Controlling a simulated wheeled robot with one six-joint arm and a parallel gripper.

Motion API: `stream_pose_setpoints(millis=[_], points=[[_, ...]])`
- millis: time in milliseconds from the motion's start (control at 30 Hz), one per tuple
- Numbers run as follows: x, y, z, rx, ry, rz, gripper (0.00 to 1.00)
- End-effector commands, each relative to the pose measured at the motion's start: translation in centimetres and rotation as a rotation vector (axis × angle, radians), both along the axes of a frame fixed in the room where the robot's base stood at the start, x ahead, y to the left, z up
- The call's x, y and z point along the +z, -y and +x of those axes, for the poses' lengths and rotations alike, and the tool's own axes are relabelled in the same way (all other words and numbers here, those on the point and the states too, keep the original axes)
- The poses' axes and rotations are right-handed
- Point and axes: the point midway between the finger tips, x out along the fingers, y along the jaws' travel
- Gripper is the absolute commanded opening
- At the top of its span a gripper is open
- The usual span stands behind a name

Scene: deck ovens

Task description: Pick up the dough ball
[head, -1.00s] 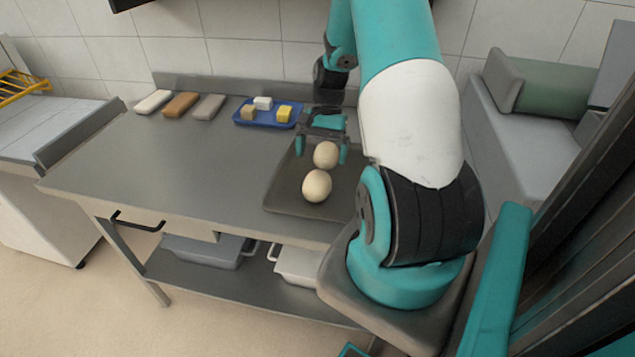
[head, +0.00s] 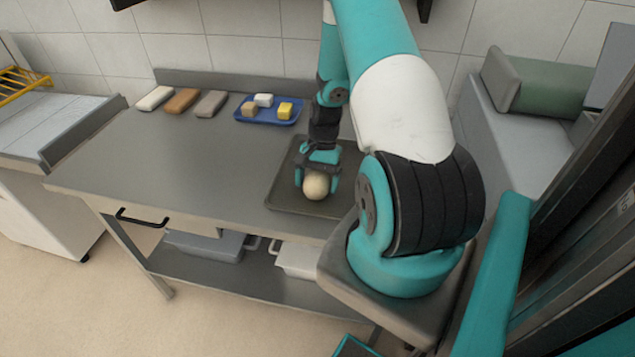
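A round pale dough ball (head: 316,187) shows on the dark tray (head: 284,196) at the right of the steel table. My gripper (head: 317,181) is low over the tray, pointing down, with one teal finger at each side of this ball. The fingers look close to its sides, but I cannot tell whether they touch it or are shut on it. The ball looks to be at tray level. The second dough ball, farther back on the tray, is hidden behind my gripper.
A blue tray (head: 245,117) with several small blocks is at the back of the table (head: 185,160). Several oblong pieces (head: 182,101) lie to its left. The table's middle and left are clear. A tiled wall (head: 240,50) stands behind.

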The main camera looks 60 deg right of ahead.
Motion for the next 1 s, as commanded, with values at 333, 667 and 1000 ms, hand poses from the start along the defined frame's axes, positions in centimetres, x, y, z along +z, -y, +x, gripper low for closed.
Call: stream_pose_setpoints(millis=[333, 667, 1000], points=[[0.0, 0.0, 0.0, 0.000, 0.000, 0.000, 0.41], [1.4, 0.1, 0.1, -0.001, 0.003, -0.002, 0.41], [10.2, 0.1, 0.1, 0.000, 0.007, -0.006, 0.41]])
